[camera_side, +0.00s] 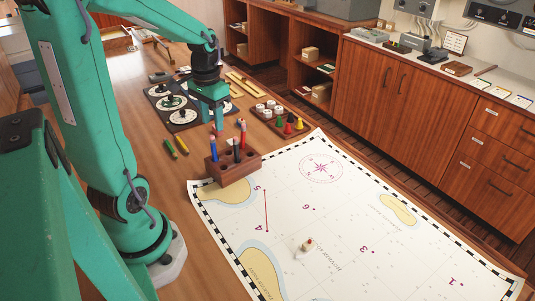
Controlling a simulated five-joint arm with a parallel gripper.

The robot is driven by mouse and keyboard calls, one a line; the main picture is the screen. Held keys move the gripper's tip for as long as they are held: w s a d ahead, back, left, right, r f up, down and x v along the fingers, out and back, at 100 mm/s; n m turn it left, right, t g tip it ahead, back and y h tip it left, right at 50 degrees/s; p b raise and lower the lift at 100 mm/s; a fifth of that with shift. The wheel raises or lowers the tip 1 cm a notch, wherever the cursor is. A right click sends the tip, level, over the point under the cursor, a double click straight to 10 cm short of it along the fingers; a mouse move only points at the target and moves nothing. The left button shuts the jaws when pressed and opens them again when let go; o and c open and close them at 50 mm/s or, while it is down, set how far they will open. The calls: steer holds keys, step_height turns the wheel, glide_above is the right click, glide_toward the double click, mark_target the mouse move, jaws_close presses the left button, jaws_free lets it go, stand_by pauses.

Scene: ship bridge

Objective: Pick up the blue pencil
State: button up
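The wooden pencil holder (233,167) stands on the table at the left edge of the chart, with several upright pencils in it. A blue pencil (213,148) stands at its left end. My gripper (213,122) points down above and behind the holder, over the left pencil's top in the picture. Its two green fingers are apart, with no object clearly seen between them. The depth between fingertips and pencil is hard to judge.
A chart (330,220) covers the table at right, with a small boat piece (307,244) on it. A tray with coloured pieces (279,119) and dark panel with round dials (172,101) lie near my gripper.

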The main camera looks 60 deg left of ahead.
mark_target(212, 136)
steer(key=shift+a+f, duration=0.25)
steer(key=shift+a, duration=0.1)
steer(key=shift+f, duration=0.1)
steer(key=shift+f, duration=1.2)
steer(key=shift+f, duration=0.1)
steer(key=shift+s+f, duration=0.2)
steer(key=shift+f, duration=2.3)
steer(key=shift+c, duration=0.2)
jaws_close()
